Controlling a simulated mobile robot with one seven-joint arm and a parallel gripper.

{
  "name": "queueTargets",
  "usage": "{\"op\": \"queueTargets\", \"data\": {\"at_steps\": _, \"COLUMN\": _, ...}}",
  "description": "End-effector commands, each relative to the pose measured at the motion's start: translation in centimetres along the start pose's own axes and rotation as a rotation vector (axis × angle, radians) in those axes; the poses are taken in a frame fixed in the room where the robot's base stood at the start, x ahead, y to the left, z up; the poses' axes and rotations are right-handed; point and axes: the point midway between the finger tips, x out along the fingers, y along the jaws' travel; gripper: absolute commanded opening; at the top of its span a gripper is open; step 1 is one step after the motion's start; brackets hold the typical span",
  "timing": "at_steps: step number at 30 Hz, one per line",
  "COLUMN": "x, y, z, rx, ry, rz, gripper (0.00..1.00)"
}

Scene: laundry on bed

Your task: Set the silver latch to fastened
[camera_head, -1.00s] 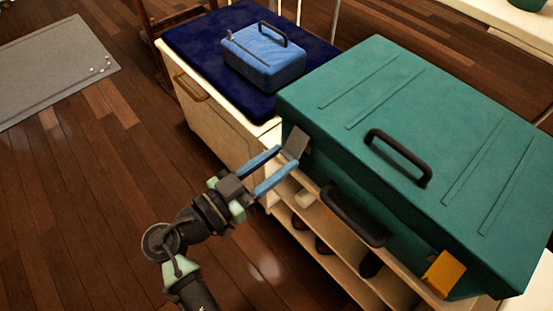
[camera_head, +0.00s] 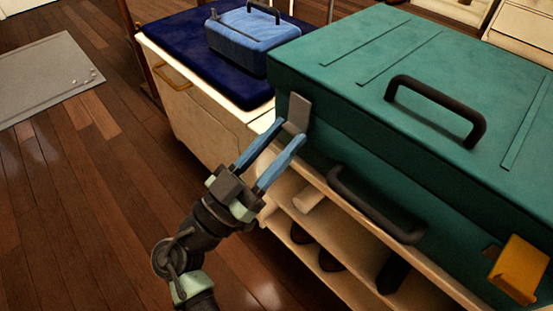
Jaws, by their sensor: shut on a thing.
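The silver latch (camera_head: 298,112) is a small grey plate at the left end of the front of the large teal case (camera_head: 340,75). It spans the seam between lid and body and hangs nearly upright, close to the case. I cannot tell whether it lies fully flat. My gripper (camera_head: 291,131) has its two blue fingers on either side of the latch's lower end, shut on it. The fingertips partly hide that lower edge.
A yellow latch (camera_head: 517,270) juts out at the case's right front. A black handle (camera_head: 375,205) sticks out of the front, another (camera_head: 437,110) stands on the lid. A shelf (camera_head: 335,225) holding shoes is below. A blue case (camera_head: 240,42) sits behind.

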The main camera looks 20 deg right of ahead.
Motion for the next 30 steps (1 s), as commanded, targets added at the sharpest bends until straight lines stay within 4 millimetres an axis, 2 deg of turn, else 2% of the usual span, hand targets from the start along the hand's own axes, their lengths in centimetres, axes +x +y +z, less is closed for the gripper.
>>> {"op": "queueTargets", "data": {"at_steps": 1, "x": -0.3, "y": 0.07, "z": 0.88, "rx": -0.001, "ry": 0.019, "rz": 0.003, "gripper": 0.0}}
{"op": "queueTargets", "data": {"at_steps": 2, "x": -0.24, "y": 0.05, "z": 0.91, "rx": -0.001, "ry": 0.029, "rz": 0.002, "gripper": 0.0}}
{"op": "queueTargets", "data": {"at_steps": 12, "x": 0.25, "y": 0.06, "z": 0.88, "rx": 0.0, "ry": 0.104, "rz": 0.001, "gripper": 0.0}}
{"op": "queueTargets", "data": {"at_steps": 26, "x": 0.44, "y": 0.06, "z": 0.73, "rx": -0.002, "ry": 0.113, "rz": 0.001, "gripper": 0.0}}
{"op": "queueTargets", "data": {"at_steps": 27, "x": 0.45, "y": 0.06, "z": 0.74, "rx": -0.002, "ry": 0.113, "rz": 0.001, "gripper": 0.41}}
{"op": "queueTargets", "data": {"at_steps": 30, "x": 0.46, "y": 0.06, "z": 0.73, "rx": -0.001, "ry": 0.113, "rz": 0.001, "gripper": 0.59}}
